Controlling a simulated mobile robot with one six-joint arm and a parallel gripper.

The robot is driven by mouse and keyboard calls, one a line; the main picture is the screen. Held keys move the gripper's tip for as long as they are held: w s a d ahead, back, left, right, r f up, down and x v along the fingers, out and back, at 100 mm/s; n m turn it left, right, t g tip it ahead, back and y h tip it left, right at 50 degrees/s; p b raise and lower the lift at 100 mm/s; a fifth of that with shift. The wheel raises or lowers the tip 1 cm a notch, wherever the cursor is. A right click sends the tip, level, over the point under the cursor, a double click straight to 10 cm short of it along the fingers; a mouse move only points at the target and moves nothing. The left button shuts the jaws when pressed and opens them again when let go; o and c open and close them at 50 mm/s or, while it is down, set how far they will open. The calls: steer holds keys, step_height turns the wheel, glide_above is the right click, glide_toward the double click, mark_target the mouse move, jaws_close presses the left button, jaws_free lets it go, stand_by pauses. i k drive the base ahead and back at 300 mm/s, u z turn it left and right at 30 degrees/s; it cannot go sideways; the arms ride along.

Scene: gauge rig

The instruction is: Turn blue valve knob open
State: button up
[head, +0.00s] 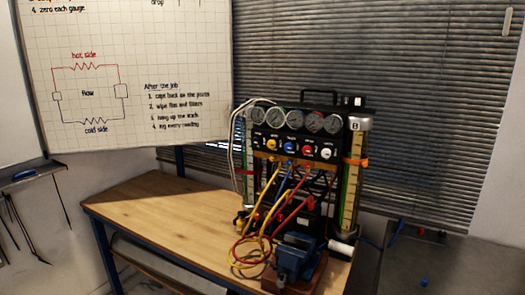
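The blue valve knob (290,147) sits on the black front panel of the gauge rig (260,140), between a yellow knob (271,143) and a red knob (307,150). A white knob (326,153) is at the right end of the row. The blue knob is small here, and I cannot tell how far it is turned. My gripper is not in view, and nothing is touching the blue knob.
Round gauges (294,118) line the panel above the knobs. Coloured hoses (262,222) loop in front below them. A blue vise (291,258) stands at the bench's front right. Glass cylinder B (350,195) flanks the rig. The wooden bench (150,205) is clear at left.

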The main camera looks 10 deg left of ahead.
mark_target(288, 147)
steer(key=k, duration=0.2)
steer(key=u, duration=2.25)
steer(key=k, duration=0.65)
steer(key=z, duration=0.25)
steer(key=i, duration=1.55)
steer(key=u, duration=0.15)
